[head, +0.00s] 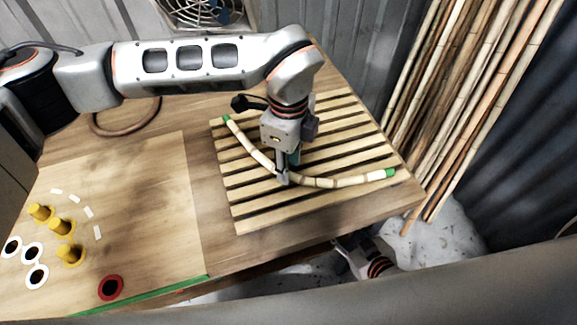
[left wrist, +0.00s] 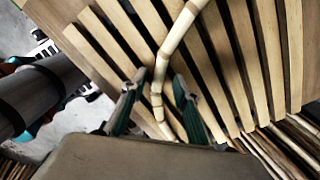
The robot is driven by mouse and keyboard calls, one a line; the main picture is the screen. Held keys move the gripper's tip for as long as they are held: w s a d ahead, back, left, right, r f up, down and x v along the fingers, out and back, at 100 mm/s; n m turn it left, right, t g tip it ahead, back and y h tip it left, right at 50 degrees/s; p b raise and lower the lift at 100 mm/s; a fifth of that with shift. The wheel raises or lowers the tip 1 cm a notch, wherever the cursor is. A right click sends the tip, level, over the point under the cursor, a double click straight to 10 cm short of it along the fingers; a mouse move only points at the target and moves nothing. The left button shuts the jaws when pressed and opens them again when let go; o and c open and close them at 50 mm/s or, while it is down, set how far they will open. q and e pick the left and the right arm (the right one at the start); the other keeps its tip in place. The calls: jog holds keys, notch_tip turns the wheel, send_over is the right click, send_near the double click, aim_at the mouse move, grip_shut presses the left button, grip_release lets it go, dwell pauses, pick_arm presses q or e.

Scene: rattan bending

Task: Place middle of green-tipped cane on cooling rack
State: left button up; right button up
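The green-tipped cane (head: 325,182) is pale, jointed and bent into a wide curve, with a green tip at each end. It lies across the slatted wooden cooling rack (head: 238,222), and its shadow is close to it. My left gripper (head: 283,178) points down at the middle of the cane. In the left wrist view its two fingers (left wrist: 159,80) stand apart on either side of the cane (left wrist: 172,45), with gaps visible. My right gripper (head: 362,262) is low beyond the table's front edge, and its fingers are too small to read.
The wooden table (head: 215,240) holds a board with yellow pegs (head: 62,227), white and black rings, and a red ring (head: 110,288) at left. A brown hoop (head: 125,130) lies behind. Long canes (head: 450,90) lean at the right. A fan (head: 200,10) stands at the back.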

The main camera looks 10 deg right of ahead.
pick_arm(q)
notch_tip(320, 180, up, 11)
jog(key=b, duration=0.1)
jog(key=shift+f+b, duration=0.2)
jog(key=shift+b, duration=0.1)
dwell(0.4)
